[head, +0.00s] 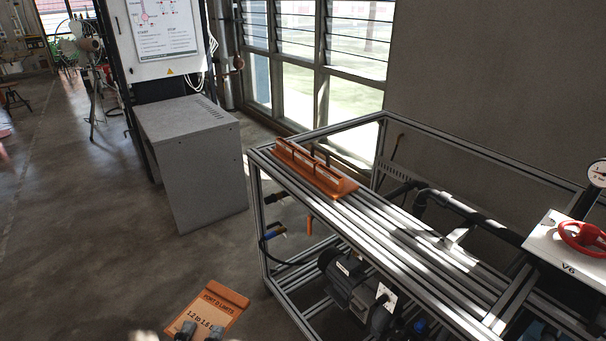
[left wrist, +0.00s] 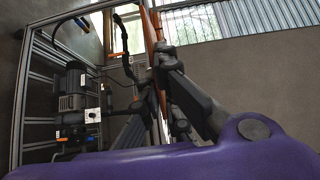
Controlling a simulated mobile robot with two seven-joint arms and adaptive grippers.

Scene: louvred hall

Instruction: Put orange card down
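The orange card (head: 222,303), printed "PORT D LIMITS" and "1.2 to 1.6", is at the bottom of the head view, left of the metal frame bench. My left gripper (head: 201,331) is shut on its lower edge, and the card is tilted, clear of the bench. In the left wrist view the card (left wrist: 158,45) shows nearly edge-on between the dark fingers of my left gripper (left wrist: 166,98). My right gripper is not in view.
The aluminium-profile bench (head: 400,235) has a motor (head: 352,285) below its top rails. A white box with a red handwheel (head: 580,238) and a gauge (head: 598,173) stand at right. A grey cabinet (head: 195,165) stands at left, with open floor in front.

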